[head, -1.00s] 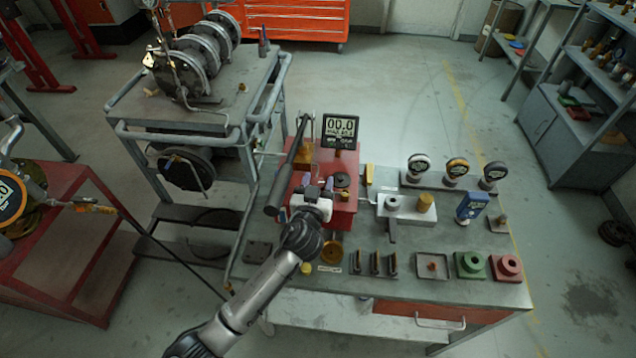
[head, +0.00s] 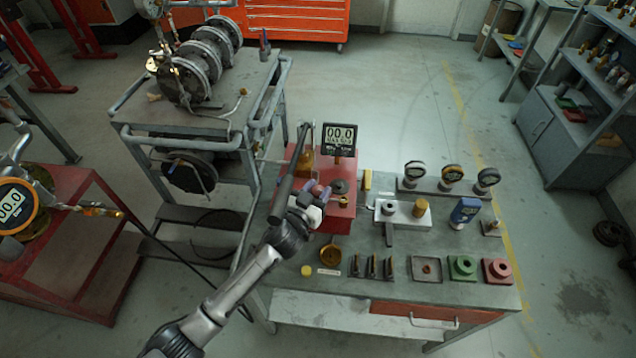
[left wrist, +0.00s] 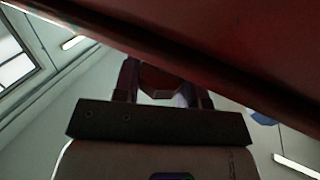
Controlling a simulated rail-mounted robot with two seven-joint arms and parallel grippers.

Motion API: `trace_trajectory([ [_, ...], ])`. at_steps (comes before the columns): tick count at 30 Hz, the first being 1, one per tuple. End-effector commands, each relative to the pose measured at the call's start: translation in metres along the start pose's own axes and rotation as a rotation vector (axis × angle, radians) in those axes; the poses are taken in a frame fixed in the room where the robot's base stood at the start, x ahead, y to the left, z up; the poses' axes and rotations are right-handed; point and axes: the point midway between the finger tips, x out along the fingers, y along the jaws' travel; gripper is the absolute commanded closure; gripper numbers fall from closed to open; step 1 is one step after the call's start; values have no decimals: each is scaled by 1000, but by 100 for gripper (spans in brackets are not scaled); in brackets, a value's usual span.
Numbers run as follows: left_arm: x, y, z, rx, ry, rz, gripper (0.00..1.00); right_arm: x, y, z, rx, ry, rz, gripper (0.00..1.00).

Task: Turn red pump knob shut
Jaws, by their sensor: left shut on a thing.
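The red pump (head: 342,222) stands on the bench, with a dark lever (head: 287,185) along its left side and a display reading 00.0 (head: 340,138) behind it. My left gripper (head: 320,192) reaches in from the lower left against the pump's left front side. In the left wrist view its fingers (left wrist: 163,82) are shut on a small red piece, the red knob (left wrist: 160,78). Most of the knob is hidden by the fingers, and in the head view my gripper covers it. The pump's red underside or side fills the top of the left wrist view, close to the fingers. My right gripper is not in view.
A grey block with a brass cap (head: 421,207), a blue gauge (head: 465,210), several round gauges and small fittings stand on the bench to the right. A brass dish (head: 330,254) lies just in front of the pump. A cart with black flanges (head: 205,60) stands behind left.

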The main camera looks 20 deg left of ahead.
Motion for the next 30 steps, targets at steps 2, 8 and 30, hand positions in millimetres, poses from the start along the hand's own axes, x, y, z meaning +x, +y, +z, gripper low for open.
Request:
trace_trajectory([
  [2,0,-3,-7,6,-5,71,85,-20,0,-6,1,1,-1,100],
  [8,1,-4,-6,9,-4,253,85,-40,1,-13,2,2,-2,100],
  [30,1,-1,0,2,-2,624,85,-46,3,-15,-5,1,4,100],
])
